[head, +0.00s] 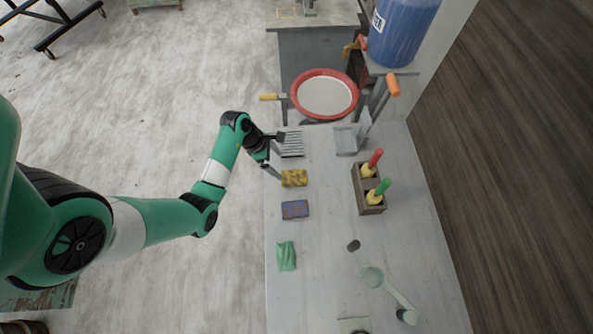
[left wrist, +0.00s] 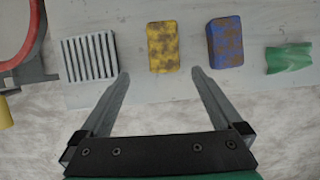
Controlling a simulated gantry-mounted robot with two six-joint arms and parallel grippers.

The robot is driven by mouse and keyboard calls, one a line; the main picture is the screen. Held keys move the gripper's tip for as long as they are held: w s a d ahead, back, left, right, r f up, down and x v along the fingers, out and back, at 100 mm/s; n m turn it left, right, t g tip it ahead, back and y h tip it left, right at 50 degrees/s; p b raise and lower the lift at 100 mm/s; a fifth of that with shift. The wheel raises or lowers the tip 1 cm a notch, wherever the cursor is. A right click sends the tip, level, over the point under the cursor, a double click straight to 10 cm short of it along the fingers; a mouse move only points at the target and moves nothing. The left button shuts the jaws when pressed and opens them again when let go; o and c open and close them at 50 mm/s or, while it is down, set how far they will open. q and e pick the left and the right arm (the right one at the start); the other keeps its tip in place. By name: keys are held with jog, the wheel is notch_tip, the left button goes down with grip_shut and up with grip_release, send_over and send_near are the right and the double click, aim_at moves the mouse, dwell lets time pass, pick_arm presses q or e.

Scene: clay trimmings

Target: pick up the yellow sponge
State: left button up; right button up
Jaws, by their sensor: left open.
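The yellow sponge (head: 294,178) lies flat on the pale table near its left edge, with brownish stains on it. In the left wrist view the sponge (left wrist: 163,47) lies ahead of the fingertips, roughly between their lines. My left gripper (head: 278,157) is above the table's left edge, close to the sponge. In the left wrist view the left gripper (left wrist: 160,78) has its two fingers wide apart with nothing between them. My right gripper is not in view.
A grey ribbed rack (head: 291,144) and a stained blue sponge (head: 295,209) flank the yellow sponge. A green cloth (head: 286,255) lies nearer. A wooden box (head: 369,188) with colored-handled tools stands to the right. Bare table (head: 325,240) separates them.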

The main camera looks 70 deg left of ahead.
aim_at(293, 176)
pick_arm(q)
jog(key=b+x, duration=0.2)
jog(key=x, duration=0.3)
jog(key=shift+d+f, duration=0.15)
jog(key=shift+f, duration=0.25)
jog(key=shift+w+f, duration=0.2)
jog(key=shift+w, duration=0.05)
jog(key=x, duration=0.1)
jog(key=b+x, duration=0.1)
jog(key=x, duration=0.1)
jog(key=b+x, duration=0.1)
jog(key=x, duration=0.1)
jog(key=shift+w+d, duration=0.2)
jog(key=shift+d, duration=0.2)
jog(key=shift+r, duration=0.1)
jog(key=c, duration=1.3)
jog(key=shift+r, duration=0.1)
